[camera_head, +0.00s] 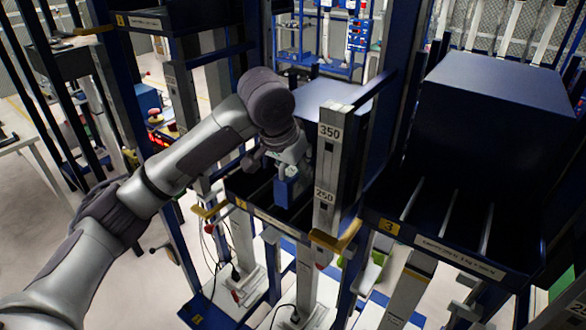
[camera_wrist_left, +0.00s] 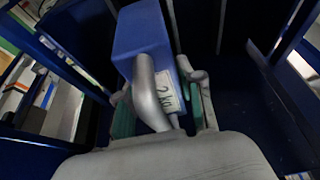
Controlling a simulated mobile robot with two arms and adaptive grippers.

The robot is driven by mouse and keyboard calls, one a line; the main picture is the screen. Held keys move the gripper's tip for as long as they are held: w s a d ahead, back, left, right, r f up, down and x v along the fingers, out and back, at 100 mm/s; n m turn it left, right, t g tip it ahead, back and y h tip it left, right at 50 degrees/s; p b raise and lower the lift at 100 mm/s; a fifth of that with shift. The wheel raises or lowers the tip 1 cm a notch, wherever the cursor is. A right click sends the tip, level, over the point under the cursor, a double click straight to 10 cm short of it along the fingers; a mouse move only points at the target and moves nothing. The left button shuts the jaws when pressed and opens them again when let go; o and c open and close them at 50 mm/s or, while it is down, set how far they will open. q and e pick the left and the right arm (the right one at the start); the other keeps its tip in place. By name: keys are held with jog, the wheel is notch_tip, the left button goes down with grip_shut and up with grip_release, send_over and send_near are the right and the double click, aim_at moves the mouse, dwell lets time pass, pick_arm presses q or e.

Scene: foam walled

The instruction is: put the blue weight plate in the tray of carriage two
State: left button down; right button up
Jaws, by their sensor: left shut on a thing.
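The blue weight plate (camera_head: 286,191) is a thick blue block. In the left wrist view the plate (camera_wrist_left: 140,32) bears a white "2 kg" label. My left gripper (camera_head: 290,168) is shut on it, with green-padded fingers (camera_wrist_left: 160,108) on both sides. The tray of carriage two (camera_head: 275,222) is dark blue, with a yellow "2" on its front. In the head view the plate is over or inside this tray, near its right side. I cannot tell whether it touches the tray floor. My right gripper is not in view.
A grey post (camera_head: 328,160) marked 350 and 250 stands just right of the plate. Carriage three's tray (camera_head: 450,255), with metal dividers and a large blue block behind, is at the right. Another tray (camera_head: 150,22) is at the upper left.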

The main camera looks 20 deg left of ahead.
aim_at(295, 188)
pick_arm(q)
notch_tip(295, 188, down, 2)
jog(key=shift+f+p, duration=0.1)
jog(key=shift+p, duration=0.7)
jog(key=shift+w+f, duration=0.1)
jog(key=shift+f, duration=0.45)
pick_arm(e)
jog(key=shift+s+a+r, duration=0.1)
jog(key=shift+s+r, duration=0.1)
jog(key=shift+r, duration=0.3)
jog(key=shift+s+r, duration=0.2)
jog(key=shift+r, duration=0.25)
pick_arm(q)
jog(key=shift+f, duration=0.1)
jog(key=c, duration=1)
grip_release()
jog(key=shift+f, duration=0.3)
jog(key=shift+o, duration=1.4)
jog(key=shift+s, duration=0.3)
jog(key=shift+r, duration=0.1)
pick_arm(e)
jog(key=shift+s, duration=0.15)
